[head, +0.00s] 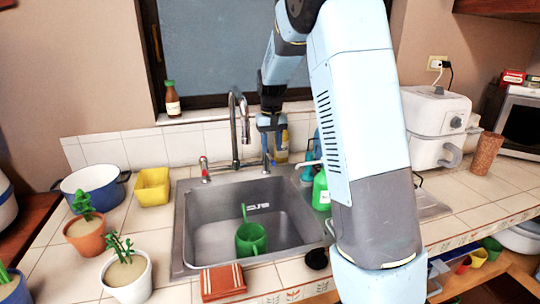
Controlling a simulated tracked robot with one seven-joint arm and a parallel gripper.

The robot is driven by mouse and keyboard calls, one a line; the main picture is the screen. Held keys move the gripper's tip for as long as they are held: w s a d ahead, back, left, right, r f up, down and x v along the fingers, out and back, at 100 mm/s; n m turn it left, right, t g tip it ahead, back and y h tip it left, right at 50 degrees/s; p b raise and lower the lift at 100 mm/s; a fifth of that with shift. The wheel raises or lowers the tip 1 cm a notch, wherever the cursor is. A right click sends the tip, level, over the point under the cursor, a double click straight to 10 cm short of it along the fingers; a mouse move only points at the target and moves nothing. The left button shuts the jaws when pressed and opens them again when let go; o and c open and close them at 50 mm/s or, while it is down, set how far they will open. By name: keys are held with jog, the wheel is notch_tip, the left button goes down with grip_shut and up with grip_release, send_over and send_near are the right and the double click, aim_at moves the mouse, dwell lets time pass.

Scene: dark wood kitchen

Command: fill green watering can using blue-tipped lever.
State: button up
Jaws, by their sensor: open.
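The green watering can (251,239) stands in the sink basin (210,240), near its front edge, with its thin spout pointing up. The tall grey faucet (234,130) rises behind the basin. A red-tipped lever (204,167) is left of the faucet. A second lever (266,166) stands to its right; its tip is hidden, so I cannot see any blue. My gripper (268,125) is open, pointing down over this right lever. I cannot tell whether it touches the lever. No water stream shows.
A soap bottle (321,190) stands right of the basin. A yellow container (152,187), a blue pot (93,186) and potted plants (125,272) are on the left. A white appliance (433,125) stands at right.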

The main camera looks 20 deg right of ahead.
aim_at(271, 157)
jog(key=shift+f, duration=1.9)
grip_shut()
